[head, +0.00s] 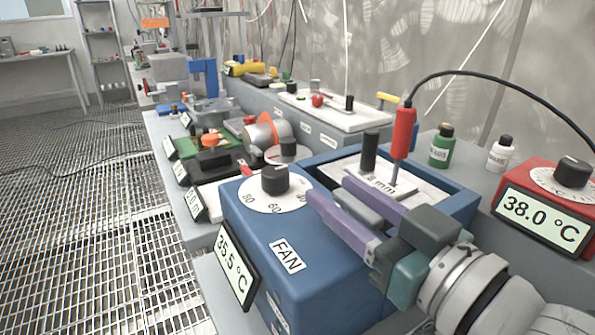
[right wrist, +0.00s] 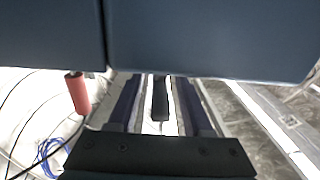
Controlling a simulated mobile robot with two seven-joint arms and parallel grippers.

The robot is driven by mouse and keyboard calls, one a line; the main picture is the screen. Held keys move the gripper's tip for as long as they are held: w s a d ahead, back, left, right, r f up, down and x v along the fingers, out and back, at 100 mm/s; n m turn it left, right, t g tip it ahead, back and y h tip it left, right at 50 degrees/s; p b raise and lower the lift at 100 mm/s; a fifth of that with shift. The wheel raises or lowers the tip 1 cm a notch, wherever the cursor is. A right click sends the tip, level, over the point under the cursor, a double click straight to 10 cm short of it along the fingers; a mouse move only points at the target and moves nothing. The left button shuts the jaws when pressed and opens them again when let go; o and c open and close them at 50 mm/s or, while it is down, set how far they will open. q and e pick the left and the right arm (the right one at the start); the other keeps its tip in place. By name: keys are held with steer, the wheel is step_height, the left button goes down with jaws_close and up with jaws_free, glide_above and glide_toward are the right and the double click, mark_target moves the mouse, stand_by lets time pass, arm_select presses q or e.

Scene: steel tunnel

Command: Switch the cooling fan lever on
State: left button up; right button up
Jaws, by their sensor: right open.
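The blue box labelled FAN (head: 287,255) stands in front of me, with a round black knob (head: 274,180) on a white dial and a display reading 35.5 °C (head: 236,265). An upright black post (head: 370,150) rises from a white plate behind it; I cannot tell which part is the fan lever. My right gripper (head: 330,188) is open, its two purple fingers reaching left over the blue box, apart from the knob. In the right wrist view a dark upright piece (right wrist: 160,98) shows between the fingers, contact unclear. My left gripper is out of view.
A red probe (head: 403,132) on a black cable stands close to the post. A red box reading 38.0 °C (head: 546,212) is at the right. A green bottle (head: 441,147) and white bottle (head: 499,154) stand behind. More devices line the bench; the grating floor (head: 90,230) is mostly free.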

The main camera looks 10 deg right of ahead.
mark_target(381, 225)
steer(key=v, duration=1)
steer(key=shift+p, duration=0.3)
